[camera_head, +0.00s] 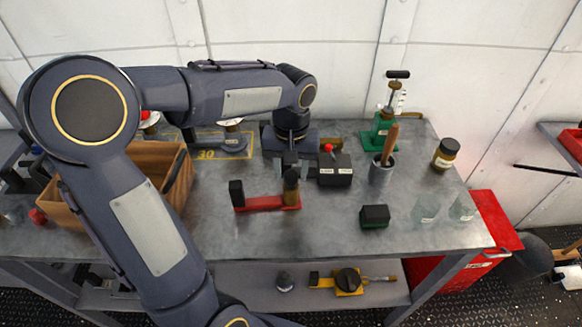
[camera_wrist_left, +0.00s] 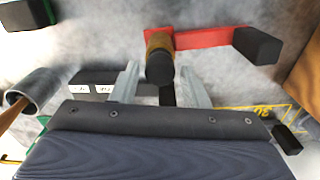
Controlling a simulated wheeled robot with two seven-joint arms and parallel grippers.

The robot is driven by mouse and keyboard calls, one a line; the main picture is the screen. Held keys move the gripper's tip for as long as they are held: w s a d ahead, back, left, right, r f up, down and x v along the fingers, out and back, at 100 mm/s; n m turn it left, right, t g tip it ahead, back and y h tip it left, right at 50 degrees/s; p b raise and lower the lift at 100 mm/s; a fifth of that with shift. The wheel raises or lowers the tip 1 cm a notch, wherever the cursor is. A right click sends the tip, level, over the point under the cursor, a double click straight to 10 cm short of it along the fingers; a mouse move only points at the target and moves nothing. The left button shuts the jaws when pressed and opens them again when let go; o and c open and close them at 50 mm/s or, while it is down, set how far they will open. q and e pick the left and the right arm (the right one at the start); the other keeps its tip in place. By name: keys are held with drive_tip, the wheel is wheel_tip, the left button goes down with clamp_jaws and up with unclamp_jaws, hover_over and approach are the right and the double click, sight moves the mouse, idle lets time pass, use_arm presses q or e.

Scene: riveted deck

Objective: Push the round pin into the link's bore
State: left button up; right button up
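The red link (camera_head: 265,203) lies on the metal bench with a black block on its left end. In the left wrist view the link (camera_wrist_left: 200,38) runs across the top. The round pin (camera_head: 291,187), dark with a brownish band, stands upright at the link's right end. The pin (camera_wrist_left: 160,62) shows its dark end towards the wrist camera. How deep it sits in the bore is hidden. My left gripper (camera_head: 292,168) is at the pin's far side, and its fingers (camera_wrist_left: 161,75) are apart with the pin's end between or just beyond them. My right gripper is not in view.
A black box with a red knob (camera_head: 334,169) stands close right of the gripper. A grey cup with a wooden handle (camera_head: 381,172), a green-and-black block (camera_head: 375,216) and clear glasses are further right. A wooden crate (camera_head: 150,160) is left. The bench front is clear.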

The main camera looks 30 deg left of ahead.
use_arm(q)
drive_tip(key=shift+o, duration=1.1)
drive_tip(key=shift+r, duration=3.95)
